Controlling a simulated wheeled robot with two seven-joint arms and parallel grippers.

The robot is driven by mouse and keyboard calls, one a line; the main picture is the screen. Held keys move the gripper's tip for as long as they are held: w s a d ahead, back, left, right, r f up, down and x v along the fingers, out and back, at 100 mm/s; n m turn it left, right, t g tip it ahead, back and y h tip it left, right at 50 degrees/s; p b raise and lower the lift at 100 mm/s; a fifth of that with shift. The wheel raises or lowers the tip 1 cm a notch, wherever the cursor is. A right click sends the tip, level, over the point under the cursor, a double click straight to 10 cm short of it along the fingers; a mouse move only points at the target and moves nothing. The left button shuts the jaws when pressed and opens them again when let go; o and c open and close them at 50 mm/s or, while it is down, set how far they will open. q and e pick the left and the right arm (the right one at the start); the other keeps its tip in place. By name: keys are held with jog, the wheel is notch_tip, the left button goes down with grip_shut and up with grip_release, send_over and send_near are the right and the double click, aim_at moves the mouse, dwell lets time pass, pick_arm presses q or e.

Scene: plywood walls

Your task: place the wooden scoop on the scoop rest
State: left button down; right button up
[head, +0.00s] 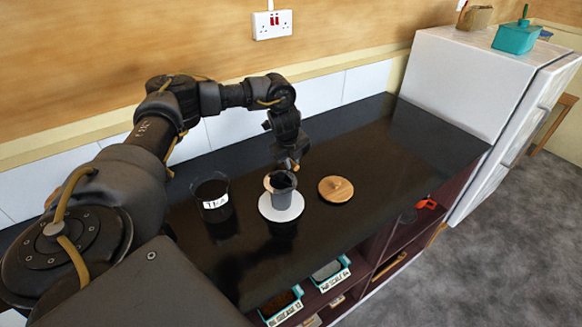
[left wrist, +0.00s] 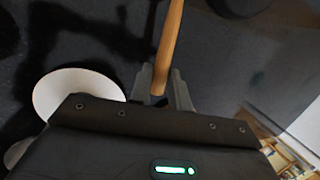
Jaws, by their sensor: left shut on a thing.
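My left gripper (head: 292,164) points down above the black counter, just behind a grey cup. It is shut on the wooden scoop (left wrist: 170,45). In the left wrist view the scoop's light brown handle runs from between the fingers (left wrist: 160,92) out of the top edge. In the head view only a small brown bit of it shows at the fingertips; its bowl is not clear. A white round dish (head: 268,213) lies under the grey cup (head: 283,190); the dish also shows left of the fingers in the wrist view (left wrist: 72,92). I cannot tell which thing is the scoop rest.
A dark canister (head: 212,188) with a white label stands left of the dish. A round wooden lid (head: 336,189) lies to its right. The counter's right part (head: 425,150) is clear, up to a white fridge (head: 470,80). Shelves with bins sit below the front edge.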

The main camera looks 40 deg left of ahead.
pick_arm(q)
jog(key=shift+d+f+p, duration=0.1)
jog(key=shift+f+p, duration=0.3)
jog(key=shift+f, duration=1.5)
jog(key=c, duration=1.3)
grip_release()
jog(key=shift+f, duration=0.15)
jog(key=b+v, duration=0.1)
jog(key=v, duration=1.1)
jog(key=shift+d, duration=0.1)
jog(key=shift+c, duration=0.5)
